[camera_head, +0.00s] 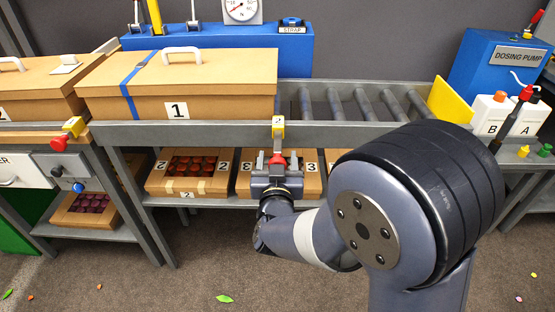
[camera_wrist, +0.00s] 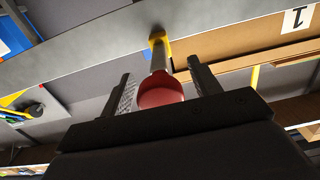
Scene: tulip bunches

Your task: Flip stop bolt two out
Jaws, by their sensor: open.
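Stop bolt two is a yellow block marked 2 (camera_head: 278,126) on the front rail of the roller conveyor. Its grey rod and red knob (camera_wrist: 160,92) point down toward me. My gripper (camera_head: 277,161) is just below the block, with its jaws open. In the wrist view the knob is between the two fingers, with a gap at each side, and the yellow mount (camera_wrist: 157,36) is beyond it. In the head view the knob is partly hidden by the gripper.
A carton marked 1 (camera_head: 130,108) sits on the conveyor (camera_head: 350,135), left of the bolt. Another yellow stop bolt (camera_head: 73,126) with a red knob is farther left. Cartons marked 2 (camera_head: 187,194) and 3 (camera_head: 311,188) stand on the shelf below. The dosing pump (camera_head: 500,60) is at right.

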